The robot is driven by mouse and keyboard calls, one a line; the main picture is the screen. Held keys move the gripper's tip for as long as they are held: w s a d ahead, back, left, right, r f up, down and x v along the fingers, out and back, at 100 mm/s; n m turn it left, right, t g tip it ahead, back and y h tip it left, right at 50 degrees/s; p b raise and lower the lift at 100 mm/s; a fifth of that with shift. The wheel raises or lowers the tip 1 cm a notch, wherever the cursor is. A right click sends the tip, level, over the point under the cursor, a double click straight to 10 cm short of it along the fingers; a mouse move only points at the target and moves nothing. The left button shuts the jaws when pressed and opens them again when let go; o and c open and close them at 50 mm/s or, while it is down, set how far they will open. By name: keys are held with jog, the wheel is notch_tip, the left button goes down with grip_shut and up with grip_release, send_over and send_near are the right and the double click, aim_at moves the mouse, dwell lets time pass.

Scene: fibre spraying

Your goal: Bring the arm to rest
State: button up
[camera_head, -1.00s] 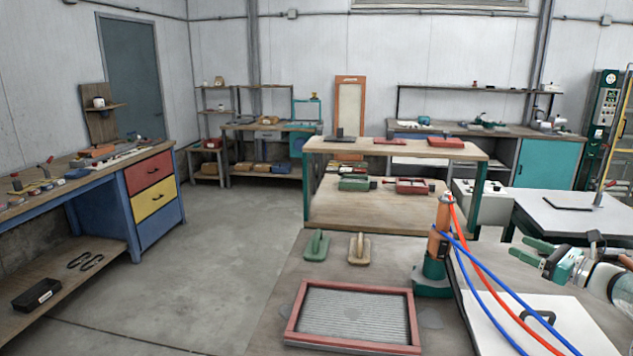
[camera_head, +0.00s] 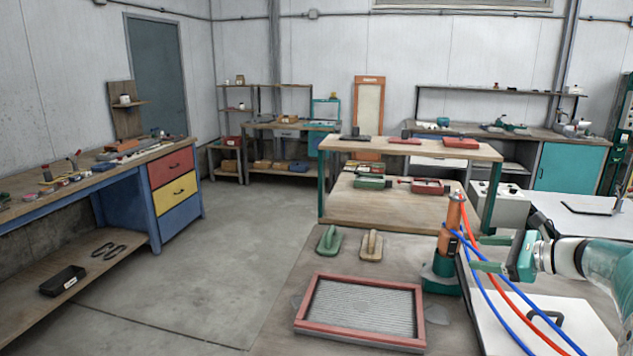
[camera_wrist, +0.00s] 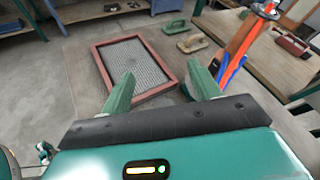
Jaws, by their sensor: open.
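My gripper (camera_head: 482,254) is at the right of the head view, its two green fingers spread apart and pointing left. In the wrist view the open fingers (camera_wrist: 160,95) frame nothing between them. The orange and green spray tool (camera_head: 447,245) stands upright on the table, just left of my fingertips in the picture, with red and blue hoses running from it to the lower right. It also shows in the wrist view (camera_wrist: 243,45). I cannot tell whether a finger touches the tool or a hose.
A red-framed tray (camera_head: 310,322) with a ribbed grey panel lies on the table. A green float (camera_head: 329,240) and a tan float (camera_head: 371,246) lie behind it. A raised wooden shelf (camera_head: 405,148) stands beyond. A workbench (camera_head: 95,173) is at the left, with clear floor between.

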jog(key=s+a+n+g+h, duration=0.25)
jog(key=s+a+n, duration=0.4)
jog(key=a, duration=0.35)
jog(key=s+a+n+g+h, duration=0.25)
jog(key=s+a+n, duration=0.25)
jog(key=s+a, duration=0.4)
jog(key=s+a+f+n+h, duration=0.2)
jog(key=s+n, duration=0.4)
jog(key=s, duration=0.1)
jog(key=s+a+f+n+h, duration=0.2)
jog(key=s+n, duration=0.4)
jog(key=s, duration=0.2)
jog(key=shift+a+f, duration=0.35)
